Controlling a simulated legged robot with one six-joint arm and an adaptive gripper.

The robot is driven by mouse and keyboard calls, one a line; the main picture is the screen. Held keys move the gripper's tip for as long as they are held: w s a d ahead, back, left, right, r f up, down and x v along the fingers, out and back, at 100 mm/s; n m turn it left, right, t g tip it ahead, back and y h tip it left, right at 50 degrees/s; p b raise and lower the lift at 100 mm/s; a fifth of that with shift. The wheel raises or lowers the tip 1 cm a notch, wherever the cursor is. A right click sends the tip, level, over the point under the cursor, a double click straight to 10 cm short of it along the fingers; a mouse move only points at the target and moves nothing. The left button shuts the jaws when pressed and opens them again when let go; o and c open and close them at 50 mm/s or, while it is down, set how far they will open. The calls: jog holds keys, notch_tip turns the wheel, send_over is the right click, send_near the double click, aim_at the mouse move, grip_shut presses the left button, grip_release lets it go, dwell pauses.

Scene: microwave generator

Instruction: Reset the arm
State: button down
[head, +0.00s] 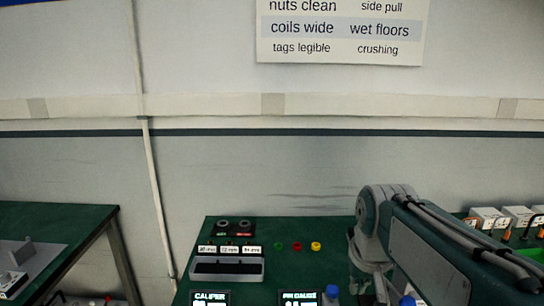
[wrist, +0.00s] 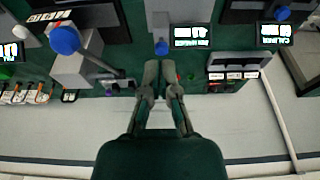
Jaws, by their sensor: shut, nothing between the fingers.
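My gripper (wrist: 160,68) shows in the wrist view, its two fingers close together with nothing between them. It is over the green-topped bench, and I see no contact with anything there. In the head view my arm (head: 425,240) rises at the lower right, bent at a rounded joint.
The green bench (head: 335,258) holds a grey labelled rack (head: 228,268), small coloured rings (head: 297,246) and a lit caliper display (head: 210,298). White bins (head: 488,217) stand at the right. A blue-knobbed device (wrist: 65,40) is beside my gripper in the wrist view. A wall stands behind.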

jog(key=s+f+t, duration=0.2)
jog(key=s+f, duration=0.2)
jog(key=s, duration=0.9)
jog(key=shift+t, duration=0.3)
